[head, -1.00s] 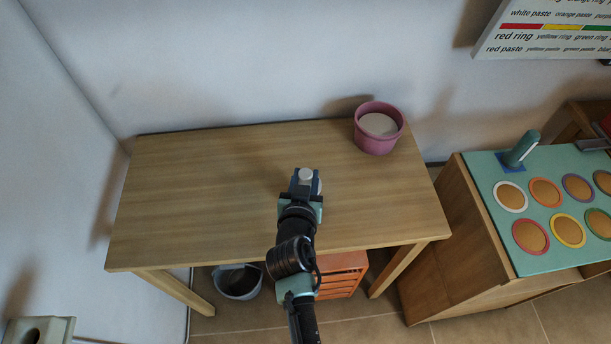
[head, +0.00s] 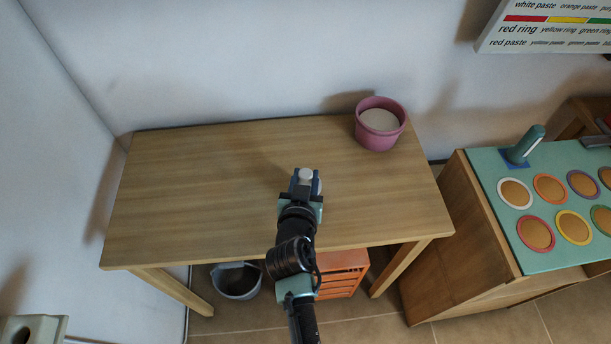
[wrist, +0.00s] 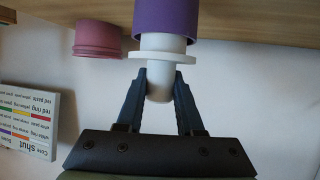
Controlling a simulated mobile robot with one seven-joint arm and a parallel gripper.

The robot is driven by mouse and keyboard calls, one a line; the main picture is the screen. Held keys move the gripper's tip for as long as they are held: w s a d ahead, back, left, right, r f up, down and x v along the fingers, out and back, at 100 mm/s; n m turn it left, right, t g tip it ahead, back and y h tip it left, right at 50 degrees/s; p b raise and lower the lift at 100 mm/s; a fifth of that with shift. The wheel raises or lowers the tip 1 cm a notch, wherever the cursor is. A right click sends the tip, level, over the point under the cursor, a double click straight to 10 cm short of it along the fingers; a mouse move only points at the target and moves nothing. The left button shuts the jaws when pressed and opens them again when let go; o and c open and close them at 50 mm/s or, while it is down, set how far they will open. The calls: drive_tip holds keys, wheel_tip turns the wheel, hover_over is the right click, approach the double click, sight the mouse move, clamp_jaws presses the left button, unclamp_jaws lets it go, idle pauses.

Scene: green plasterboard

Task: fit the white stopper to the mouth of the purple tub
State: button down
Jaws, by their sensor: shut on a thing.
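The white stopper (wrist: 162,57) shows in the wrist view, which looks upside down. My gripper (wrist: 159,84) is shut on its rounded knob, with one finger on each side. The purple tub (wrist: 166,18) is just beyond the stopper, cut off by the picture's top edge. The stopper's narrower end runs out of sight at the tub's rim; I cannot tell if it is inside the mouth. A short white stretch shows between flange and rim.
A pink tub (head: 368,136) with pale contents stands at the back right of the wooden table (head: 200,190); it also shows in the wrist view (wrist: 97,37). The table's left side is clear. A teal-topped cabinet (head: 520,228) stands to the right. A grey bucket (head: 238,285) is below.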

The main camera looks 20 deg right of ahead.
drive_tip(key=shift+f+b, duration=0.6)
drive_tip(key=shift+f, duration=0.05)
drive_tip(key=shift+f, duration=0.2)
drive_tip(key=shift+c, duration=2.3)
unclamp_jaws()
drive_tip(key=shift+s, duration=0.1)
drive_tip(key=b+v, duration=0.1)
drive_tip(key=v, duration=1.2)
